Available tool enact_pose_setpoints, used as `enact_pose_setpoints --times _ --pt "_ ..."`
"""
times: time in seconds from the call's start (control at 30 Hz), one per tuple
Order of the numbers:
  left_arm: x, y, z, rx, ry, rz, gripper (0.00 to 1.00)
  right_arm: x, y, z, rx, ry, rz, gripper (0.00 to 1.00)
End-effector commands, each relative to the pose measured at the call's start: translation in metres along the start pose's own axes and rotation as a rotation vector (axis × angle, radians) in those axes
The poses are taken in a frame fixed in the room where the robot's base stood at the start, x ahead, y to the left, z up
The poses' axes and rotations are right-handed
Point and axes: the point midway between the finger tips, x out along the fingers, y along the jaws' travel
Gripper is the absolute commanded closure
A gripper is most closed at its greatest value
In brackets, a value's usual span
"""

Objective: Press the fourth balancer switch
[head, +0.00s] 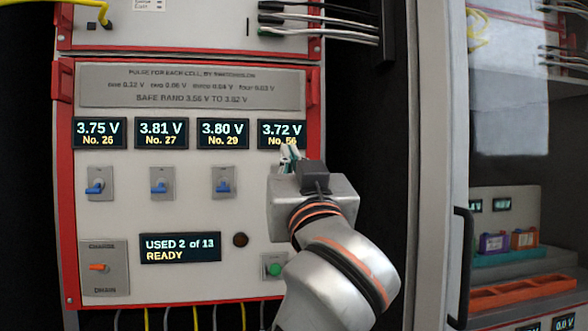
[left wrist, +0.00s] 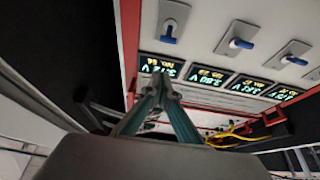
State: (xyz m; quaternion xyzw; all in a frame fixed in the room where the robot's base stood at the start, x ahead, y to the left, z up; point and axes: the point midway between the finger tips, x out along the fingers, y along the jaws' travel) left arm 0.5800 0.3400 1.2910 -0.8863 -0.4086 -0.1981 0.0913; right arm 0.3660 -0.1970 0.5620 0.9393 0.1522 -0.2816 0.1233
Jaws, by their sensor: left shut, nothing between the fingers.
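The panel has a row of blue-lever switches. The first (head: 97,184), second (head: 162,184) and third (head: 223,182) show in the head view; the fourth is hidden behind my left gripper. In the left wrist view, seen upside down, the fourth switch (left wrist: 171,22) has its blue lever visible. Above it in the head view, the fourth display (head: 281,129) reads 3.72 V, its lower line partly covered. My left gripper (head: 289,152) is shut and empty, its fingertips in front of that display's lower edge. The closed fingertips also show in the left wrist view (left wrist: 159,84), apart from the switch.
A status display (head: 180,248) reads "USED 2 of 13 READY". An orange-lever switch (head: 98,267) sits lower left, and a green button (head: 274,269) lies beside my arm. A glass-doored cabinet with a black handle (head: 461,265) stands at right. Cables hang above and below the panel.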

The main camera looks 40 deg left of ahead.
Motion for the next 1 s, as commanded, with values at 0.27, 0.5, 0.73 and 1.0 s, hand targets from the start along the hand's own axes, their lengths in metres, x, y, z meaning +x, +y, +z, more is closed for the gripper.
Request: enact_pose_setpoints --times 0.27,0.5,0.73,1.0 --pt "0.03 0.001 0.019 0.006 -0.003 0.002 1.0 0.001 -0.002 0.008 0.003 -0.013 -0.004 1.0" --pt "0.022 0.001 0.038 0.002 -0.002 0.001 1.0 0.0 -0.003 0.002 0.008 -0.001 -0.005 1.0" --pt "0.021 0.0 0.038 0.0 0.0 0.0 1.0 0.002 -0.002 -0.006 0.008 0.015 -0.003 1.0" --pt "0.021 0.001 0.039 0.0 -0.001 0.0 1.0 0.004 -0.002 -0.006 0.008 0.018 -0.003 1.0"
